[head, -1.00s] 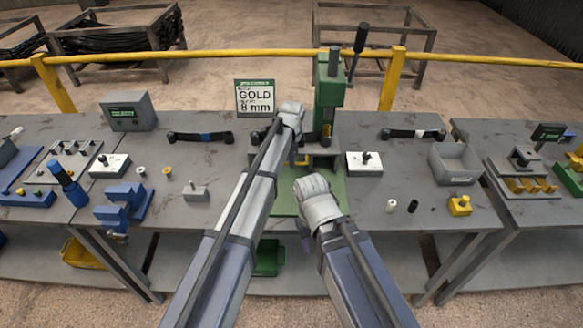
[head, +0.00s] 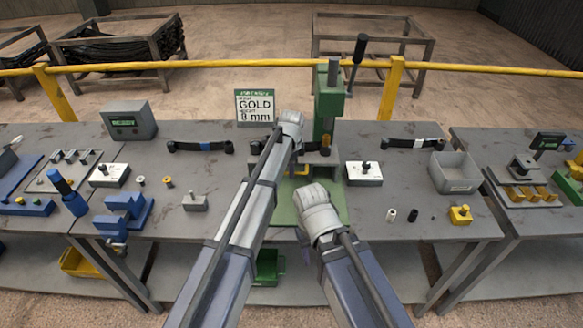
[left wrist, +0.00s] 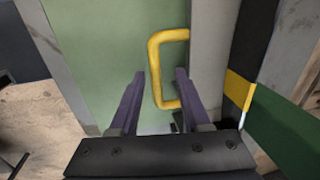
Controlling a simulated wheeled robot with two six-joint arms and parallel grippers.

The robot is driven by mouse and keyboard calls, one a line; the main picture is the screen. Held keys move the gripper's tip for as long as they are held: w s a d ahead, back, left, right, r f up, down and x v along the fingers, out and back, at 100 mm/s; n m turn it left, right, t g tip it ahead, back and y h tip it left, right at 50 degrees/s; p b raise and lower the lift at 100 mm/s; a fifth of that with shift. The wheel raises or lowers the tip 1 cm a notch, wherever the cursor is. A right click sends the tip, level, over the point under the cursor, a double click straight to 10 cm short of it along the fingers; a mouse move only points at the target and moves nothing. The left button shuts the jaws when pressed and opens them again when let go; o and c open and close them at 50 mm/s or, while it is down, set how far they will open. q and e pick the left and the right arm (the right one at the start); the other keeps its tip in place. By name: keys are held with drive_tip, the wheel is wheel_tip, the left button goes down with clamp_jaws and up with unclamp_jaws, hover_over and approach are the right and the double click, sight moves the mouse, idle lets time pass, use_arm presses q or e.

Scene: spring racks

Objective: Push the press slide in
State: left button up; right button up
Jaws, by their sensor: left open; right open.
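The green press (head: 328,95) stands on the bench at the middle, with a dark lever rising at its right. A yellow U-shaped handle (head: 303,168) shows low on the press, partly hidden by my left arm. In the left wrist view the yellow handle (left wrist: 154,70) stands on a pale green surface beside a grey upright. My left gripper (left wrist: 160,73) is open, its two purple fingers pointing at the handle, with the handle between or just beyond them; contact cannot be told.
A sign (head: 255,107) reading GOLD 8 mm stands left of the press. White switch boxes sit on the left (head: 109,175) and right (head: 364,174). A grey bin (head: 455,173) and a yellow block (head: 460,215) are at right. Blue fixtures (head: 124,212) are at left.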

use_arm(q)
wheel_tip(320, 180, up, 8)
drive_tip(key=s+p, duration=0.1)
drive_tip(key=p, duration=0.6)
drive_tip(key=shift+s+f, duration=0.2)
drive_tip(key=shift+s, duration=0.1)
drive_tip(key=s+a+n+g, duration=0.1)
drive_tip(key=s+a+n, duration=0.75)
drive_tip(key=s, duration=0.45)
drive_tip(key=s+a+n, duration=0.8)
drive_tip(key=s+n, duration=0.1)
drive_tip(key=s, duration=0.4)
drive_tip(key=s+d+f+m+g+y+b, duration=0.1)
drive_tip(key=s+d+f+m+b, duration=0.2)
drive_tip(key=d, duration=0.8)
wheel_tip(320, 180, down, 3)
drive_tip(key=s+b, duration=0.2)
drive_tip(key=s, duration=0.1)
drive_tip(key=shift+f+b, duration=0.15)
drive_tip(key=shift+b, duration=0.2)
